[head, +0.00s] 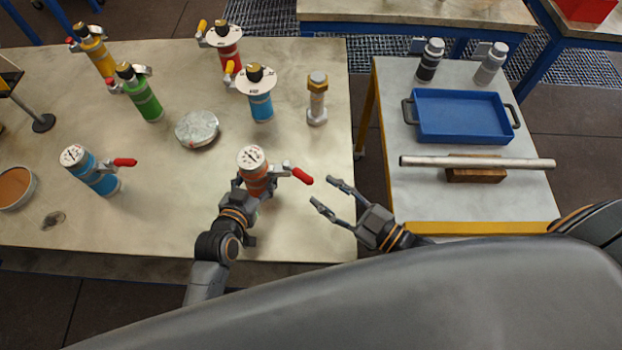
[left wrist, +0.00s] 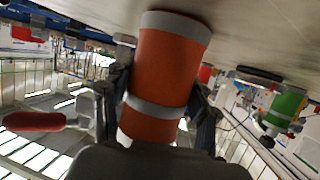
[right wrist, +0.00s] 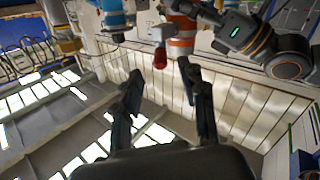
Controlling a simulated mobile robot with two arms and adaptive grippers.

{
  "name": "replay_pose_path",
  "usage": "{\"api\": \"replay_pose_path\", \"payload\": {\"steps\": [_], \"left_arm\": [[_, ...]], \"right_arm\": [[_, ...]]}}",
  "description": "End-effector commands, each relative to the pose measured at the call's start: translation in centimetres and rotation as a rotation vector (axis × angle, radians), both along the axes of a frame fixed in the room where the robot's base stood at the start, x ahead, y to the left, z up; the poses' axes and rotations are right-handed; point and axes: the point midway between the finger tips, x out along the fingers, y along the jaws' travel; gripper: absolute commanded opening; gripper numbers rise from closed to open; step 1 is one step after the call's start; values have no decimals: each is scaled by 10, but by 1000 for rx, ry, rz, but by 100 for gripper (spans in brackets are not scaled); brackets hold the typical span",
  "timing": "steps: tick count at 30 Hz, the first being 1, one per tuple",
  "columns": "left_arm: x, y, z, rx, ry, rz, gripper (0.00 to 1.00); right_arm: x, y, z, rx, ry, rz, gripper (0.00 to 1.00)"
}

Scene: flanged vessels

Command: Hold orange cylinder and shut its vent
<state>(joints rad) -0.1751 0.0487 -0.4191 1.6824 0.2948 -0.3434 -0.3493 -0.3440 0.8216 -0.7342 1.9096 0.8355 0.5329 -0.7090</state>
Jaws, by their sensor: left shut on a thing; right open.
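The orange cylinder (head: 256,180) stands on the near part of the large table, with a white dial on top. Its vent has a red handle (head: 302,175) pointing right and slightly toward me. My left gripper (left wrist: 160,100) is shut on the orange cylinder, its fingers on both sides of the body. The red handle also shows at the left in the left wrist view (left wrist: 33,122). My right gripper (head: 328,193) is open and empty, just right of the red handle and apart from it. In the right wrist view the red handle (right wrist: 160,58) appears beyond and between the open fingers.
A blue cylinder (head: 90,172) with a red handle stands at left. Green (head: 142,98), yellow (head: 97,50), red (head: 224,45) and another blue cylinder (head: 261,103) stand farther back. A round metal disc (head: 197,129) and a bolt-like post (head: 317,100) are nearby. A side table holds a blue tray (head: 462,118).

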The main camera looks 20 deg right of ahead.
Motion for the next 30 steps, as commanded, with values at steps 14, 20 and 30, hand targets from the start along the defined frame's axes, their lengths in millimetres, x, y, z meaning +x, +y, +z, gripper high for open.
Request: {"api": "replay_pose_path", "payload": {"steps": [14,20,30], "left_arm": [[-1,-1,-1,0,3,-1,0],[-1,-1,-1,0,3,-1,0],[-1,-1,-1,0,3,-1,0]], "right_arm": [[-39,-28,1,0,-2,1,42],[-39,-27,0,0,-2,1,34],[-52,-5,-4,-239,-213,-49,0]]}}
